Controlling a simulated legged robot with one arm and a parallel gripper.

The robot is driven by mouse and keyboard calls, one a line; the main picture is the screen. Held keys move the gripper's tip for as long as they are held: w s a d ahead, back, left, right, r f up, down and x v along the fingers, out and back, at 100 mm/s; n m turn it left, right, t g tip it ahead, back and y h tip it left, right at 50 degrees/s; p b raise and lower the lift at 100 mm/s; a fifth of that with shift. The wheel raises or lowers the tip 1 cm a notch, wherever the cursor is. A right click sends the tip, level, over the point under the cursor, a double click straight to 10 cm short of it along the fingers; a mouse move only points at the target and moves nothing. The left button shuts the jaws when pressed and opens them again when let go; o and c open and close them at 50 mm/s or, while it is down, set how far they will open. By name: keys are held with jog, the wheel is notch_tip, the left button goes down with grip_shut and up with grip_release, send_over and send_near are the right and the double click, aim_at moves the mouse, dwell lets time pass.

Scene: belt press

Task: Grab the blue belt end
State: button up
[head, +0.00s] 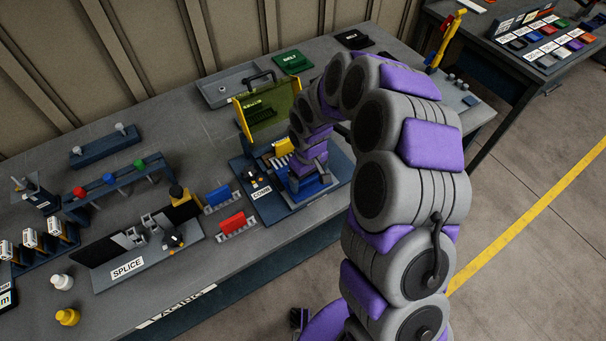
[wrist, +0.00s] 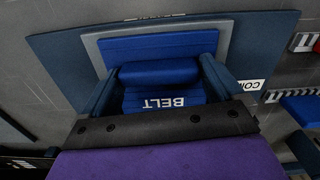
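The blue belt end (wrist: 160,72) lies on the plate of the comb station in the wrist view, with a rounded blue front and a "BELT" label (wrist: 165,103) below it. In the head view its blue (head: 312,187) shows partly under my arm. My gripper (wrist: 159,66) is low over it, with dark blue fingers spread wide, one on each side of the belt end. I cannot tell whether the fingers touch it. In the head view my gripper (head: 305,165) is over the comb station (head: 262,192), its fingertips mostly hidden.
A yellow-framed guard (head: 240,120) stands behind the comb station. Red (head: 236,224) and blue (head: 219,197) combs lie left of it. The splice station (head: 128,268) is further left. A grey tray (head: 215,92) and green (head: 293,62) and black (head: 354,39) pads lie at the back.

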jog(key=shift+d, duration=0.15)
jog(key=c, duration=0.8)
jog(key=shift+r, duration=0.1)
jog(key=shift+r, duration=0.1)
jog(key=shift+r+p, duration=1.05)
jog(key=shift+r, duration=0.85)
